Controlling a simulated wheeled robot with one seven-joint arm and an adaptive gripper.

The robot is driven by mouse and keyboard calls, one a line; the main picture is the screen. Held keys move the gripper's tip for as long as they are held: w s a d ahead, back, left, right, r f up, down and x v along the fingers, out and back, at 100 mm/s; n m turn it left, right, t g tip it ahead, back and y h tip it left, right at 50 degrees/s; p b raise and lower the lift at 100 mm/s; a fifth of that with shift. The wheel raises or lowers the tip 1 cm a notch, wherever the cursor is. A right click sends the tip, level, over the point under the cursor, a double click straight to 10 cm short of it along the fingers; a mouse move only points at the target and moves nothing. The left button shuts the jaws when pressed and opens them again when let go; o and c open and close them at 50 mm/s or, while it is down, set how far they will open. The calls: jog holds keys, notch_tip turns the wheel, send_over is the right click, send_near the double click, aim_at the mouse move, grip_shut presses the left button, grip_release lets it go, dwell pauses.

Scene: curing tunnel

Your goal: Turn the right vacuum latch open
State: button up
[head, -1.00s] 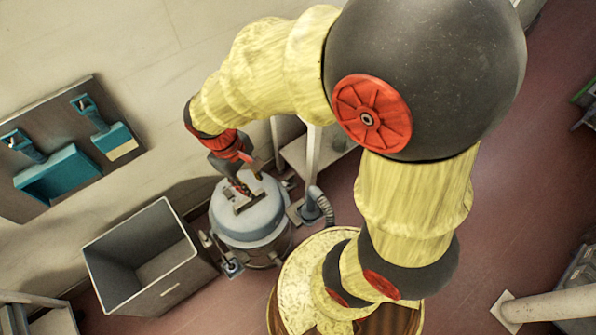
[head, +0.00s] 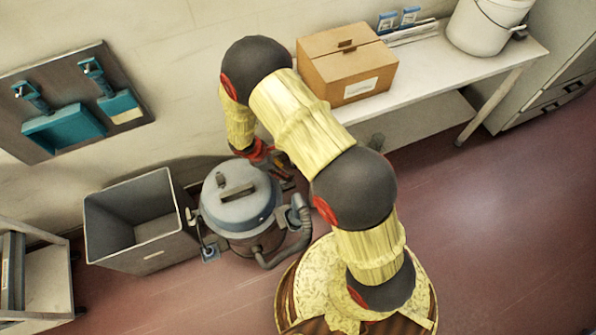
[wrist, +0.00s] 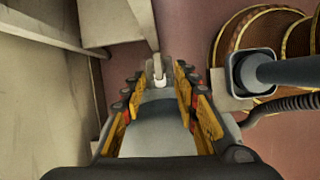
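The vacuum (head: 242,226) is a round canister with a grey lid and a dark handle, standing on the floor. My gripper (head: 287,178) is at its back right side, beside the lid and partly hidden by my arm. In the wrist view, my gripper's (wrist: 158,82) two orange-padded fingers are apart. A curved grey-blue surface, likely the vacuum lid (wrist: 155,135), shows between and below them. I cannot tell whether the fingers touch the vacuum.
A grey bin (head: 140,222) stands left of the vacuum. The vacuum hose (head: 300,235) curves at its front right. A bench (head: 440,75) with a cardboard box (head: 346,67) and a white bucket (head: 484,25) is behind. The floor to the right is open.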

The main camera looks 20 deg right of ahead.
jog(key=shift+n, duration=0.5)
jog(key=shift+w+a+b+x, duration=0.2)
jog(key=shift+b+x, duration=0.65)
jog(key=shift+x, duration=1.1)
jog(key=shift+w+a+b+x, duration=0.15)
jog(key=shift+b+x, duration=0.65)
jog(key=shift+x, duration=1.1)
jog(key=shift+s+f, duration=0.1)
jog(key=c, duration=0.8)
